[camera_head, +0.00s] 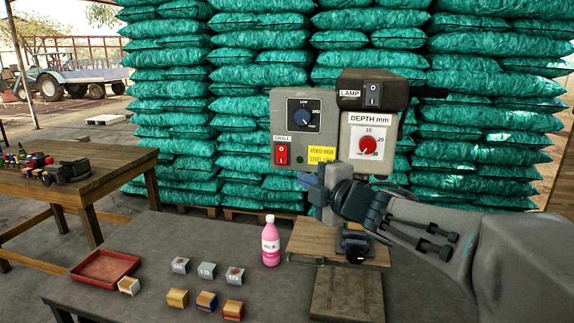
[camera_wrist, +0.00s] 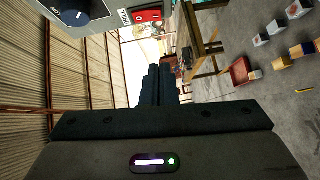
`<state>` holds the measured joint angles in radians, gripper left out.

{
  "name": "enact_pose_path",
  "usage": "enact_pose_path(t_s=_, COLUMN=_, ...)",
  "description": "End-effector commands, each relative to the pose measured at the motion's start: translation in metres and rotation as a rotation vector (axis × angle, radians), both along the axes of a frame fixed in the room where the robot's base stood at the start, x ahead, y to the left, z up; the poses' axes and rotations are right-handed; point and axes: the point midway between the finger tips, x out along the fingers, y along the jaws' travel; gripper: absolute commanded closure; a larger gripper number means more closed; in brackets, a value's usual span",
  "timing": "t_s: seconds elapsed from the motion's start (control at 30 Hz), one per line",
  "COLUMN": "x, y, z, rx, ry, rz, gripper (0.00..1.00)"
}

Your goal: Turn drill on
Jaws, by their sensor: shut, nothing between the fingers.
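The drill's grey control head stands over the table. Its red DRILL rocker switch (camera_head: 282,154) sits at the lower left of the front panel, marked I and O; it also shows in the wrist view (camera_wrist: 148,15), at the top. I cannot tell which side of the rocker is pressed in. My gripper (camera_head: 310,181) is just below and right of the switch, apart from it in the picture. In the wrist view its fingers (camera_wrist: 160,72) are together with nothing between them. The exact gap in depth to the switch cannot be told.
The head also has a speed knob (camera_head: 304,115), a LAMP switch (camera_head: 373,93) and a red depth dial (camera_head: 368,146). A pink bottle (camera_head: 270,241), several small blocks and a red tray (camera_head: 104,267) are on the table. A vise (camera_head: 354,243) stands under the drill.

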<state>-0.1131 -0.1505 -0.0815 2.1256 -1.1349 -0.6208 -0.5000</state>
Motion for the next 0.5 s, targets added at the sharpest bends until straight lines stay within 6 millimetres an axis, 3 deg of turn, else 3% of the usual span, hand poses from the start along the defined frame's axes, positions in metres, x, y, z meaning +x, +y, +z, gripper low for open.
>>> enact_pose_path(t_s=0.5, x=0.0085, y=0.0068, z=-0.0002, rx=-0.003, ry=-0.002, rz=0.006, gripper=1.0)
